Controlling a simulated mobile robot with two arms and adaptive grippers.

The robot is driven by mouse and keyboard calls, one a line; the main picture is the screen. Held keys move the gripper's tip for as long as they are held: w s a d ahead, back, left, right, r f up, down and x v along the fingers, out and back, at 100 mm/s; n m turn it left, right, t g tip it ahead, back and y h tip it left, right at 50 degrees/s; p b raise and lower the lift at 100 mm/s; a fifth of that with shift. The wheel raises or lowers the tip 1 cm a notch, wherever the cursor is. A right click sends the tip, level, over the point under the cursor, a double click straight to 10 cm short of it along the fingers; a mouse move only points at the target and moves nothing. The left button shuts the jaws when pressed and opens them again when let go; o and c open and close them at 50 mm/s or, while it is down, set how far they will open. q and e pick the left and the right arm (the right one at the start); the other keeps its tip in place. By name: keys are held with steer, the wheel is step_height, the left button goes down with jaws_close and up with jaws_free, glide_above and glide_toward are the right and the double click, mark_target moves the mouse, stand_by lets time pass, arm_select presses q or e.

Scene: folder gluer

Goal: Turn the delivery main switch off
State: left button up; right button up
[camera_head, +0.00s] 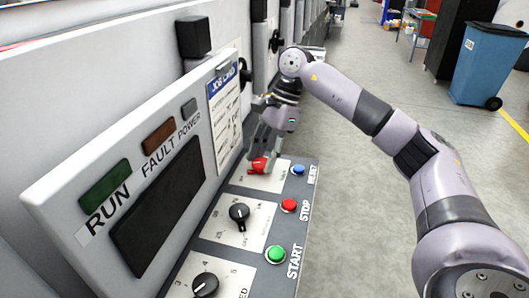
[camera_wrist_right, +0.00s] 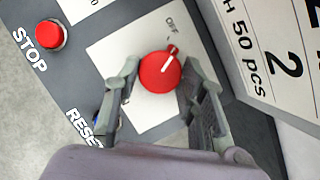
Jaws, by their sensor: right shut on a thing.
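The red rotary switch (camera_head: 259,166) is on the grey control panel, at its far end beyond the black knobs. In the right wrist view the red switch (camera_wrist_right: 158,74) shows its white pointer line, turned up and right, roughly toward the printed OFF label (camera_wrist_right: 172,25). Exact alignment is hard to tell. My right gripper (camera_head: 264,158) reaches down over the switch. In the wrist view its fingers (camera_wrist_right: 165,79) stand on either side of the red knob, shut on it. The opposite label is hidden. My left gripper is not in view.
Near the switch are a blue RESET button (camera_head: 298,170), a red STOP button (camera_head: 289,205) and a green START button (camera_head: 275,254). Black knobs (camera_head: 239,213) sit closer. A display panel (camera_head: 160,200) with a job card (camera_head: 226,115) rises at left.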

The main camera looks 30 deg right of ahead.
steer(key=shift+w+r+n+g+p, duration=0.15)
steer(key=shift+n+g+p, duration=0.35)
steer(key=shift+n, duration=1.2)
steer(key=o, duration=1.1)
steer(key=v, duration=1.1)
steer(key=shift+w+r, duration=0.3)
steer(key=shift+r, duration=0.05)
